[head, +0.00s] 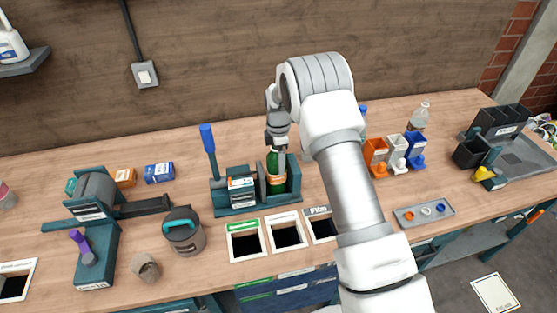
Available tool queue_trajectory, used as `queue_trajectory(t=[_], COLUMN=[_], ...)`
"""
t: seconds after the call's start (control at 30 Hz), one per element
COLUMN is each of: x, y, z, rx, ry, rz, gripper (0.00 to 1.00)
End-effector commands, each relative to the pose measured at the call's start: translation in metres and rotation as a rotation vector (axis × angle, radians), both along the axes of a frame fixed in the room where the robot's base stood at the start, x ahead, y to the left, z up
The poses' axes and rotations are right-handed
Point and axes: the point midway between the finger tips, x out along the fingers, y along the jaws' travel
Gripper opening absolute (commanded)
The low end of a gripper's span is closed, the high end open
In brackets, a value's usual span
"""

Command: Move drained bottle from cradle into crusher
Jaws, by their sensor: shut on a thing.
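A green bottle (275,181) is upright in the right-hand bay of a teal device with a blue lever (224,203), which looks like the crusher. My gripper (277,150) points down from above and is shut on the bottle's upper part. The bottle's top is hidden by the gripper, and I cannot tell whether its base touches the bay floor. The cradle is not clearly identifiable; a black rack on a grey tray (520,163) stands at the far right.
Square bench openings (246,239) lie in front of the device. A grey canister (184,232) and a grey-drum machine (97,187) stand left. Orange, white and blue bins (376,156) and a clear bottle (419,117) stand right. My arm hides some bench.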

Motion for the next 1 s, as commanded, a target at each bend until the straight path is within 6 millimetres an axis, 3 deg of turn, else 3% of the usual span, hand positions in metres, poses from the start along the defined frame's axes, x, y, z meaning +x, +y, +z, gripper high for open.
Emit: queue_trajectory(t=[0.87, 0.9, 1.0], x=[0.000, 0.000, 0.000], y=[0.000, 0.000, 0.000], z=[-0.017, -0.017, -0.017], rx=[0.000, 0.000, 0.000], ry=[-0.001, -0.001, -0.001], rz=[0.000, 0.000, 0.000], gripper=[0.16, 0.82, 1.00])
